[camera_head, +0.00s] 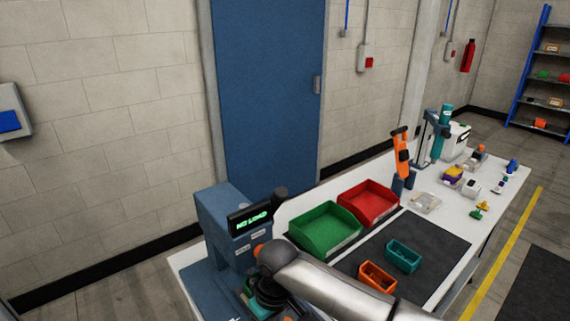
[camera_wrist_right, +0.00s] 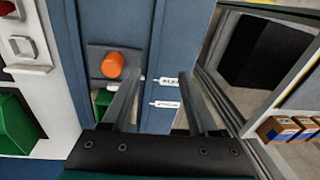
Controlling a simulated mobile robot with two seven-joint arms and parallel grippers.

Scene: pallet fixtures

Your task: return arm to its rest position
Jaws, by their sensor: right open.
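My right arm reaches in from the lower right in the head view, its dark wrist end (camera_head: 268,290) low in front of the blue machine (camera_head: 222,212). In the right wrist view my right gripper (camera_wrist_right: 158,82) has its two fingers spread, with nothing between them. Beyond the fingers is a blue panel with white labels and an orange knob (camera_wrist_right: 112,65). The knob stands just left of the left finger; I cannot tell whether they touch. The display (camera_head: 251,222) on the machine reads "NO LOAD". My left gripper is not in view.
A green bin (camera_head: 325,230) and a red bin (camera_head: 368,203) stand on the white table behind a dark mat (camera_head: 436,248). The mat holds a teal tray (camera_head: 403,256) and an orange tray (camera_head: 376,277). Tools and small parts crowd the table's far end.

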